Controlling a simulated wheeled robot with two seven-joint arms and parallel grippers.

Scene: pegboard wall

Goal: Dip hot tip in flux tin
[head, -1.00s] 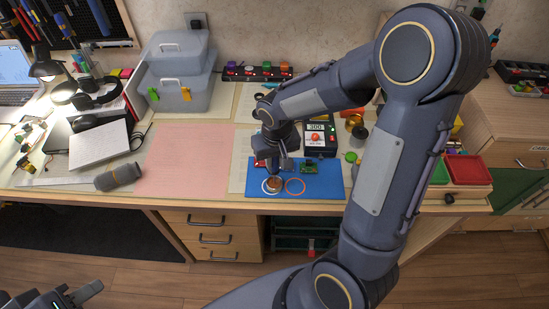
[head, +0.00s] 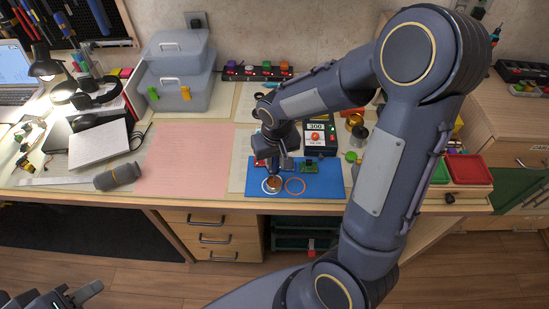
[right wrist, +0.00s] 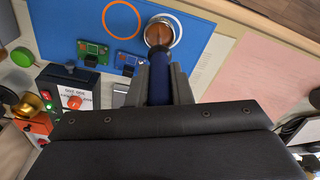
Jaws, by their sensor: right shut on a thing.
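My right gripper (right wrist: 158,82) is shut on the blue handle of a soldering iron (right wrist: 160,66), which points at the flux tin. The flux tin (right wrist: 163,30) is a round silver tin with brown-orange content; it stands on the blue mat (right wrist: 195,60). The iron's tip appears at or over the brown content; I cannot tell how deep. In the head view my right gripper (head: 275,165) is over the blue mat (head: 325,185), just above the tin (head: 274,184). My left gripper (head: 75,297) is at the lower left, empty, with its fingers apart, away from the table.
A soldering station (head: 318,138) reading 300 stands behind the mat. A pink mat (head: 187,160) to the left is clear. Red and green trays (head: 468,168) are at the right.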

